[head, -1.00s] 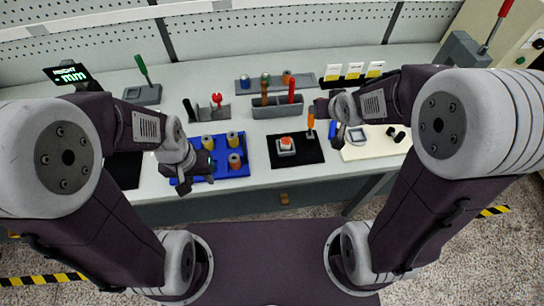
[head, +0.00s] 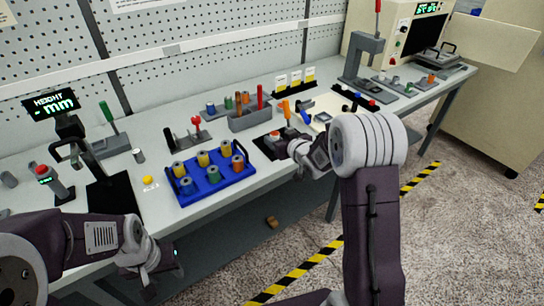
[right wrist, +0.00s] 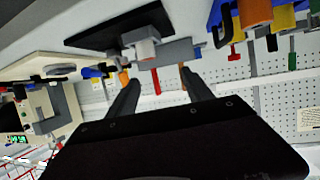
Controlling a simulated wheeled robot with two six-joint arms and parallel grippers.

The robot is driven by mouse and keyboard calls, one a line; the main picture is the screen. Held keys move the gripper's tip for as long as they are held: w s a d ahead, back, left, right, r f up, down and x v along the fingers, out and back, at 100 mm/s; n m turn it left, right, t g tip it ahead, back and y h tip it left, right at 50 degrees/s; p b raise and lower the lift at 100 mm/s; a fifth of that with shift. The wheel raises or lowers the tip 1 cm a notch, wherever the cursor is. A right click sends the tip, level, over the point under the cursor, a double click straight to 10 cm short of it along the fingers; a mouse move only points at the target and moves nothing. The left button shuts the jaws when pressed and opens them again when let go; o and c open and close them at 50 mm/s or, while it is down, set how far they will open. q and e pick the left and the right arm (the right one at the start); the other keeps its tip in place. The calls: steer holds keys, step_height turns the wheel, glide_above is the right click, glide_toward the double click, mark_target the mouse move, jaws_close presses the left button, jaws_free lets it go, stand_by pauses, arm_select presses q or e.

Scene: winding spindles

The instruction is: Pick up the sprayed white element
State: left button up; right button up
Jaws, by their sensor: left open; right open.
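A small whitish piece with a reddish top (head: 274,136) sits on a grey block on a black mat, behind my right wrist in the head view. In the right wrist view the whitish piece (right wrist: 147,49) and the black mat (right wrist: 112,28) show beyond the fingertips. My right gripper (right wrist: 160,92) is open, its two fingers apart with nothing between them; in the head view it is mostly hidden by its own wrist. My left gripper (head: 160,268) is open and empty in front of the table at lower left. I cannot tell whether the piece is sprayed.
A blue tray (head: 214,188) holds several spools left of the mat. A grey tool rack (head: 249,119) stands behind it. A height gauge (head: 70,140) and a yellow ball (head: 148,181) are at left. A grey lever press (head: 362,60) stands at right.

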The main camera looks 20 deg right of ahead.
mark_target(276, 134)
steer(key=d+f, duration=0.1)
steer(key=w+d+f, duration=0.1)
steer(key=shift+w+f, duration=0.15)
steer(key=shift+f, duration=0.25)
steer(key=shift+w+a+r, duration=0.1)
steer(key=shift+w+a, duration=0.2)
steer(key=shift+x, duration=1.05)
steer(key=shift+w+f, duration=0.3)
steer(key=shift+w, duration=0.25)
steer(key=x, duration=0.4)
steer(key=shift+w+d+f+p, duration=0.2)
steer(key=shift+w+p, duration=0.1)
steer(key=shift+w, duration=0.1)
steer(key=shift+s+r, duration=0.1)
steer(key=shift+s, duration=0.05)
steer(key=c, duration=0.7)
arm_select(q)
steer(key=shift+w+d, duration=0.4)
arm_select(e)
jaws_close()
